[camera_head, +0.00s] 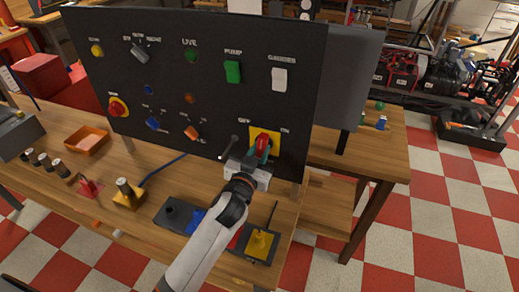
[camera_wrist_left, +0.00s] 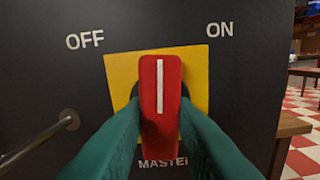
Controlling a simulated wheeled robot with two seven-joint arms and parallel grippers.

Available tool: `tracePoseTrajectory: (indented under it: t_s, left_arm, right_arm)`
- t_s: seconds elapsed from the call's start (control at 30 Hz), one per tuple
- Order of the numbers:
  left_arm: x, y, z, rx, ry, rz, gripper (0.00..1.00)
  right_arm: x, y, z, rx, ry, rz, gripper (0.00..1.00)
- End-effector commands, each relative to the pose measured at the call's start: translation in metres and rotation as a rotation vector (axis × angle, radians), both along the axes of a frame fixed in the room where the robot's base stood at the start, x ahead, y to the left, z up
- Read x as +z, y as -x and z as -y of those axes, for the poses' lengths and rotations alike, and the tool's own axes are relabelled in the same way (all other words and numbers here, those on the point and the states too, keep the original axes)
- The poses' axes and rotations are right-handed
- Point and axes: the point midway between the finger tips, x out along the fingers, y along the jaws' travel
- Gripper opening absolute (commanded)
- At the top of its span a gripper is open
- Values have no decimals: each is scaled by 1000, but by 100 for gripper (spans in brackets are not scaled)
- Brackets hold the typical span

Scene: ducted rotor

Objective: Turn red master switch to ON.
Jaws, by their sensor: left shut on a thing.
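The red master switch (camera_wrist_left: 160,100) is a red handle with a white line, on a yellow plate (camera_wrist_left: 122,72) on the black panel. In the left wrist view its line stands upright, between the OFF label (camera_wrist_left: 85,39) and the ON label (camera_wrist_left: 220,29). The switch also shows in the head view (camera_head: 263,141), partly covered by my gripper. My left gripper (camera_head: 260,152) is at the panel, shut on the red handle. Its green fingers (camera_wrist_left: 160,125) lie on both sides of the handle. My right gripper is in neither view.
The black panel (camera_head: 150,85) carries other knobs and buttons, including a green pump switch (camera_head: 233,72). A metal rod (camera_wrist_left: 40,137) sticks out left of the switch. The wooden table (camera_head: 80,220) below holds an orange tray (camera_head: 87,142), a yellow-topped box (camera_head: 260,244) and small parts.

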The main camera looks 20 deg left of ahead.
Motion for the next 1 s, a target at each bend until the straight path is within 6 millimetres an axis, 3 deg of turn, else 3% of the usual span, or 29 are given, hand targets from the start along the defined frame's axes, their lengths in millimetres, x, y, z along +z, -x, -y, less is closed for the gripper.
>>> tracePoseTrajectory:
  t_s: [0.5,1.0]
  left_arm:
    - [1,0,-2,0,-468,16,1]
    - [1,0,-2,1,-691,24,1]
  right_arm:
    - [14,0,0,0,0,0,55]
    - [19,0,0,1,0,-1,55]
